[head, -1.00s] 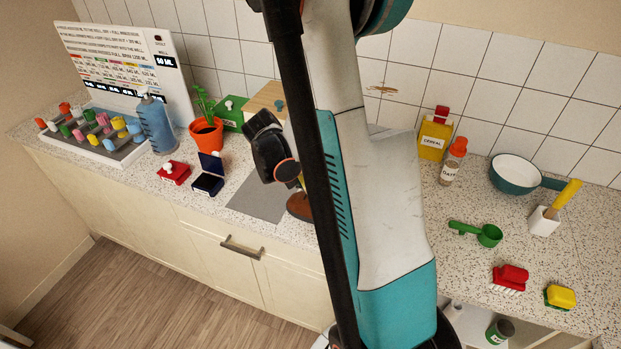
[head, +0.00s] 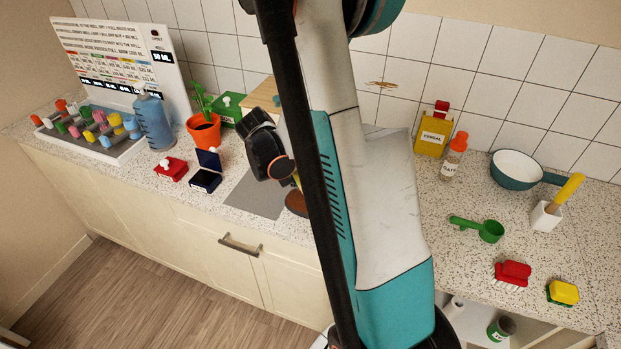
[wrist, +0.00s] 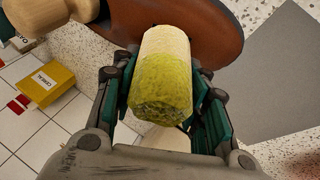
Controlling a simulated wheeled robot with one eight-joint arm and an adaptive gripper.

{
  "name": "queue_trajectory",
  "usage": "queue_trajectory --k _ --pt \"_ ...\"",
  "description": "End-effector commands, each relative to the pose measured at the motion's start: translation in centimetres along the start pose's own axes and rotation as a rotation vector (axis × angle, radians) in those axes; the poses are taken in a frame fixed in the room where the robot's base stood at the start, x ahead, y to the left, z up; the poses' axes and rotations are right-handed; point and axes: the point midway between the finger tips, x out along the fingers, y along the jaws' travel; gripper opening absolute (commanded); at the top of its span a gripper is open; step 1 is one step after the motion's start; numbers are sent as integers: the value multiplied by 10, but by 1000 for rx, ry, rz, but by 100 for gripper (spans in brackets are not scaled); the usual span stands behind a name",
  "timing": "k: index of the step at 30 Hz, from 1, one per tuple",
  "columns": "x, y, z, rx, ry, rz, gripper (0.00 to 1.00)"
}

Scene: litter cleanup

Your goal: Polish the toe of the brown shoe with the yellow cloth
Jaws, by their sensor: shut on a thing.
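The brown shoe (head: 295,203) sits on the grey mat on the counter, mostly hidden behind my arm in the head view. In the wrist view its smooth brown surface (wrist: 215,28) fills the top. The yellow cloth (wrist: 162,92) is a rolled, stubby cylinder, pale at the far end and yellow-green at the near end. My gripper (wrist: 163,72) is shut on the cloth, with a finger on each side. The far end of the cloth overlaps the shoe in the wrist view; I cannot tell for certain whether they touch. In the head view my gripper (head: 288,172) is just above the shoe.
The grey mat (head: 255,196) has bare room left of the shoe. A cereal box (head: 432,135) and a pan (head: 516,170) stand to the right.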

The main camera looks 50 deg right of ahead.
Motion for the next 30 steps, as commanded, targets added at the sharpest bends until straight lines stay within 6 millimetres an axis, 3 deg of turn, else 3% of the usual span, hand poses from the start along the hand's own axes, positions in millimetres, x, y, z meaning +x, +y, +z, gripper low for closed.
queue_trajectory --k 24,30 --pt "4 -51 -6 0 1 0 22" --pt "6 -53 -5 0 0 0 22"
